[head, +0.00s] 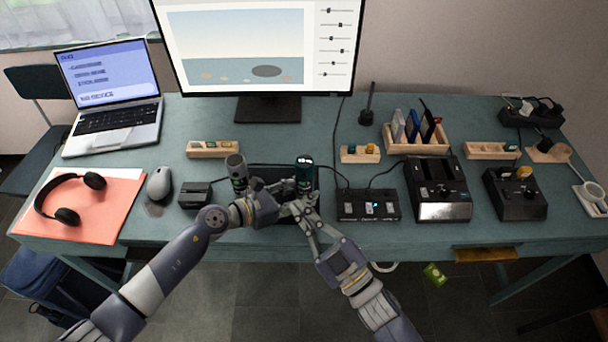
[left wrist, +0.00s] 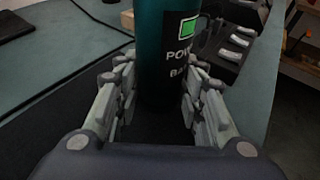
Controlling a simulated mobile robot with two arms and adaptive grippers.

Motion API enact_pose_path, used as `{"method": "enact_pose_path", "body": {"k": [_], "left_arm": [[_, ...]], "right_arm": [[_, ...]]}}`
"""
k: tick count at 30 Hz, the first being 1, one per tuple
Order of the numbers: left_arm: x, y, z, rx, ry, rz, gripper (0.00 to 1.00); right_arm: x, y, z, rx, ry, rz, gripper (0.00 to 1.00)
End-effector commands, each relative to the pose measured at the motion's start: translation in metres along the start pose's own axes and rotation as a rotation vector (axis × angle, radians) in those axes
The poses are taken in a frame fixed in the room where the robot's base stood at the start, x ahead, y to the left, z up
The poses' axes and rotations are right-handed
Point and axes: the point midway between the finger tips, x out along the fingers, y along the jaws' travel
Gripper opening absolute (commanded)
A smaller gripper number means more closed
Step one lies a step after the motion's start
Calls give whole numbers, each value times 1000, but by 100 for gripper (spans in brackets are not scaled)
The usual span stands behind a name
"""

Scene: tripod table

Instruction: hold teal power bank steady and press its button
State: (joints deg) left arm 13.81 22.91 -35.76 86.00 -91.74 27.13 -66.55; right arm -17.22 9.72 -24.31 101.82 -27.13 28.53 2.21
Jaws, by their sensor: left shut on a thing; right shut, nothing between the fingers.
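The teal power bank (head: 304,172) is an upright cylinder over the dark mat in the head view, with a dark top carrying a small light mark. In the left wrist view the power bank (left wrist: 165,45) shows a dark label with a green battery icon; its top is cut off. My left gripper (head: 294,189) is shut on its lower part, with fingers (left wrist: 160,100) on both sides. My right gripper (head: 303,207) is shut and empty, just in front of and below the power bank. Whether it touches cannot be told. The button is too small to make out.
A grey-topped dark cylinder (head: 237,168) stands behind my left wrist. A black switch box (head: 368,205) and a charger dock (head: 439,190) lie to the right. A small black box (head: 195,194) and a mouse (head: 159,183) lie left. A monitor (head: 267,108) stands behind.

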Motion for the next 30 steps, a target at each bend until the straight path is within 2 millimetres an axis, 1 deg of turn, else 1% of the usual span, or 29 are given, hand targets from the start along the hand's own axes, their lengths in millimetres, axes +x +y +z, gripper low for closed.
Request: {"method": "enact_pose_path", "body": {"k": [10, 11, 12, 13, 24, 28, 30], "left_arm": [[0, 0, 0, -1, 0, 0, 23], [0, 0, 0, 0, 0, 0, 43], [0, 0, 0, 0, 0, 0, 52], [0, 0, 0, 0, 0, 0, 59], [-2, 0, 0, 0, 1, 0, 60], [-13, 1, -1, 0, 2, 1, 60], [-24, 0, -2, 0, 3, 1, 60]], "right_arm": [[0, 0, 0, 0, 0, 0, 0], [0, 0, 0, 0, 0, 0, 0], [0, 0, 0, 0, 0, 0, 0], [0, 0, 0, 0, 0, 0, 0], [0, 0, 0, 0, 0, 0, 0], [0, 0, 0, 0, 0, 0, 0], [0, 0, 0, 0, 0, 0, 0]]}}
